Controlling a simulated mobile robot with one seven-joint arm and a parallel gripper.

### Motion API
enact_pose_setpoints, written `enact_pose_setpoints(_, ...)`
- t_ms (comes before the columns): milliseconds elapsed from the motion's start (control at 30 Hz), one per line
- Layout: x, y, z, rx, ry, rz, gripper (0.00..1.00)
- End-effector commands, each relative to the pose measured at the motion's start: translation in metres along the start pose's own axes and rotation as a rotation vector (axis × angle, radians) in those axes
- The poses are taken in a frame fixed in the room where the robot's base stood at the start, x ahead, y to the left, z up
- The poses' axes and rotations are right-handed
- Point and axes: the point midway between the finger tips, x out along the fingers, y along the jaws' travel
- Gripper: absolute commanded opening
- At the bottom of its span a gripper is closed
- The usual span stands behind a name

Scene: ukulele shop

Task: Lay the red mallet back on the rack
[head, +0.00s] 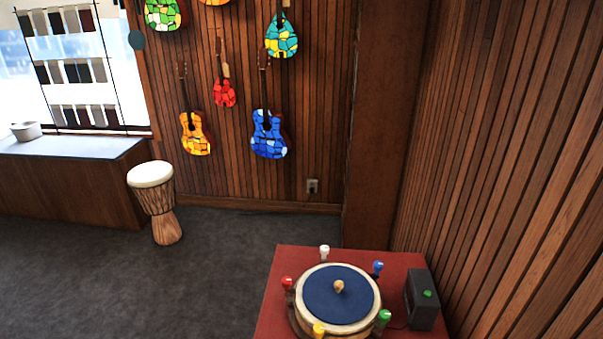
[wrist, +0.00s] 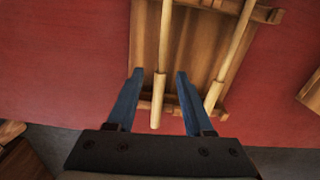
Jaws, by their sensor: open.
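In the wrist view my gripper (wrist: 160,73) is open, its two blue fingers apart over the front of a wooden rack (wrist: 144,45). A pale wooden handle (wrist: 158,98) runs between the fingers, with a gap on each side, and its near end reaches past the rack's front bar. A second wooden handle (wrist: 225,60) lies slanted across the rack, to the right of the right finger. Both handles leave the picture at the top. No red mallet head shows, so I cannot tell which handle is the red mallet's. My gripper is not in the head view.
The rack lies on a red surface (wrist: 60,60). A wooden piece (wrist: 311,92) is at the right edge. In the head view a red table (head: 290,262) bears a blue-topped round drum (head: 325,293) with coloured knobs around it and a dark box (head: 424,312). A djembe (head: 160,205) stands on open floor.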

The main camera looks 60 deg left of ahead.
Motion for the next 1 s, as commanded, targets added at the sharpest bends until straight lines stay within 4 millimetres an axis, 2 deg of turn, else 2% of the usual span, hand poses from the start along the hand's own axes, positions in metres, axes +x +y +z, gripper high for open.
enact_pose_setpoints(167,-0.007,0.000,0.000,0.000,0.000,0.001,0.52)
enact_pose_setpoints(267,-0.019,0.001,0.001,0.001,-0.001,0.002,0.52)
enact_pose_setpoints(700,-0.101,0.001,0.000,0.000,-0.001,0.003,0.52)
enact_pose_setpoints(833,-0.118,0.001,0.000,0.000,-0.001,0.002,0.52)
enact_pose_setpoints(1000,-0.129,0.000,0.000,0.000,0.000,0.001,0.52)
